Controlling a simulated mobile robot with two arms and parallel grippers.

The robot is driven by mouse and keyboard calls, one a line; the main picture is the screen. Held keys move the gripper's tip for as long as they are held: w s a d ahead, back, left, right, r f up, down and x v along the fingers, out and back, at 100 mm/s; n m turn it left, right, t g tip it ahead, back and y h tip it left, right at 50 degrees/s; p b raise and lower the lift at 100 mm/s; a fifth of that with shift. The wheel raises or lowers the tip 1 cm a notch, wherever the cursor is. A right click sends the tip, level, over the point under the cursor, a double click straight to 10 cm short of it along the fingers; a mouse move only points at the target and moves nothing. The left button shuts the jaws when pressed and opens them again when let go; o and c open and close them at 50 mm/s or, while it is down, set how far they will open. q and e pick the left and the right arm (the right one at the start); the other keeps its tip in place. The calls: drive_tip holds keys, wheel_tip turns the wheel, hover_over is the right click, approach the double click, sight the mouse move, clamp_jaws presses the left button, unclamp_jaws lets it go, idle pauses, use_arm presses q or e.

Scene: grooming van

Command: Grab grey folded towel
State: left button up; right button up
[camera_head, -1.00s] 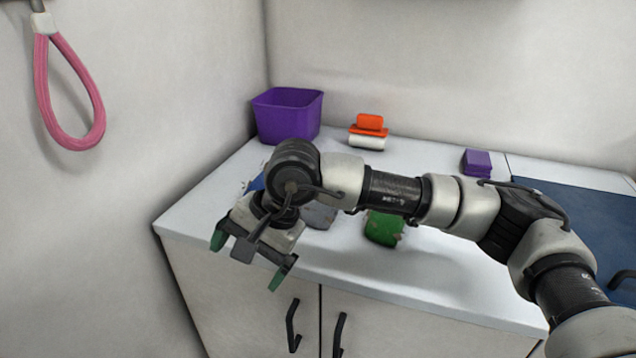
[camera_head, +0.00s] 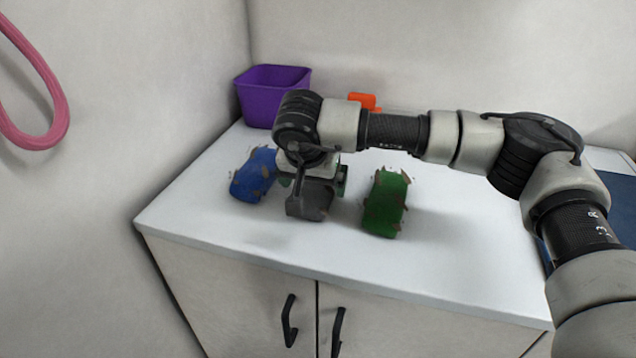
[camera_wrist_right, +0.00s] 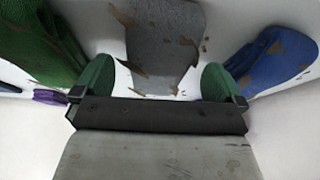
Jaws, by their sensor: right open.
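The grey folded towel (camera_head: 307,205) lies on the white counter between a blue towel and a green towel, with brown bits on it. My right gripper (camera_head: 313,181) is above it, pointing down, and hides its back part. In the right wrist view the grey towel (camera_wrist_right: 165,38) shows between the two green fingertips of the open right gripper (camera_wrist_right: 157,80), with nothing gripped. I cannot tell whether the fingers touch it. My left gripper is not in view.
The blue towel (camera_head: 254,175) lies left of the gripper and the green towel (camera_head: 386,203) to its right, both close by. A purple bin (camera_head: 272,95) stands at the back left by the wall. An orange item (camera_head: 363,101) is behind my arm. The counter's front strip is clear.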

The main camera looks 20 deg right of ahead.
drive_tip(key=shift+x, duration=1.6)
drive_tip(key=c, duration=0.9)
drive_tip(key=shift+r, duration=0.15)
